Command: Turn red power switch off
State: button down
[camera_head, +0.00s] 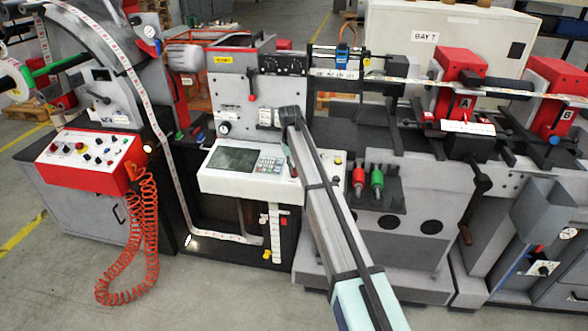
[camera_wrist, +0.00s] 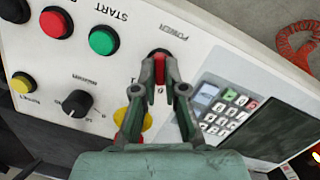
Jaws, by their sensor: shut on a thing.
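The red power switch (camera_wrist: 160,70) is on a light grey control panel (camera_wrist: 110,62), beside the printed word POWER. In the wrist view, my gripper (camera_wrist: 160,60) has its two dark fingertips on either side of the switch, closed on it. The fingers hide part of the switch, and its on or off position cannot be told. In the head view, my arm reaches from the bottom edge up to the machine's middle control panel (camera_head: 232,184) and covers its right part. The switch and my fingertips cannot be made out there.
Near the switch are a green button (camera_wrist: 103,40), a red button (camera_wrist: 56,22), a black knob (camera_wrist: 77,103) and a keypad (camera_wrist: 222,114). Green and red handles (camera_head: 376,182) stand right of my arm. A red control box (camera_head: 88,155) with a coiled cord is at left.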

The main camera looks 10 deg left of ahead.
dwell(0.3)
jog(key=c, duration=1.2)
grip_release()
jog(key=shift+c, duration=0.2)
jog(key=shift+r, duration=0.1)
notch_tip(320, 180, up, 12)
jog(key=shift+s+a, duration=0.15)
jog(key=shift+a, duration=0.25)
